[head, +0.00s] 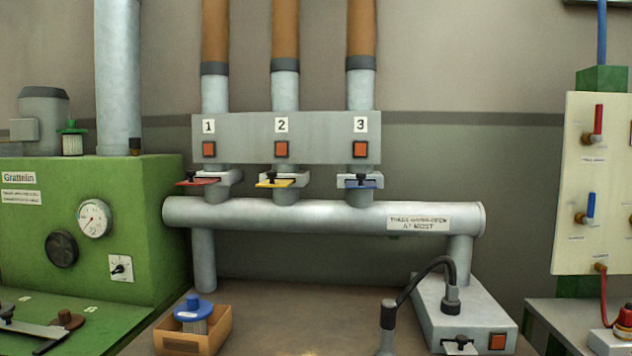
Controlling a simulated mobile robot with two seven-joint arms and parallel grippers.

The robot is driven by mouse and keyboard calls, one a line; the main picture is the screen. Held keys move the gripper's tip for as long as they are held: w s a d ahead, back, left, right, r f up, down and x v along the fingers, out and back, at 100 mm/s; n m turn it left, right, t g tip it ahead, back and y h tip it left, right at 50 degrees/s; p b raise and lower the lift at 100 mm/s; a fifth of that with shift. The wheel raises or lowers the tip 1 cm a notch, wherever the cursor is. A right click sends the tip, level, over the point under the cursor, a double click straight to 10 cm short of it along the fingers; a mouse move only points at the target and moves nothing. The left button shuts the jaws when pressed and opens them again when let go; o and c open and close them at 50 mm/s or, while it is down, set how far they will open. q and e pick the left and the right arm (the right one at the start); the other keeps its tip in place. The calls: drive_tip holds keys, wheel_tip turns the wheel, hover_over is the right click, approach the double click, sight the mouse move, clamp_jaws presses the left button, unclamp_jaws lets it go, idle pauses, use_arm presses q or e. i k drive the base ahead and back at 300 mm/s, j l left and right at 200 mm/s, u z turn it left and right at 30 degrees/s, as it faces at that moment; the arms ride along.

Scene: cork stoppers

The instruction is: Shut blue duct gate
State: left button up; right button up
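The blue duct gate (367,184) is a flat blue plate with a small dark handle. It sits in a light grey housing under the third duct (360,91), below the panel label 3. The plate shows at the front of the housing; I cannot tell how far it is pushed in. A yellow gate (273,184) sits under duct 2 and a red gate (196,183) under duct 1, both with plates showing. Neither of my grippers is in the head view.
A thick grey horizontal pipe (300,214) runs just below the gates. A green machine (140,240) stands left. A wooden box (215,335) with a blue-topped part and a grey unit (465,312) with a black hose stand on the brown bench (300,320). A valve panel (580,240) is right.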

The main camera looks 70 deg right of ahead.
sight(361, 184)
drive_tip(key=l+z, duration=0.1)
drive_tip(key=z, duration=2.05)
drive_tip(key=j, duration=0.05)
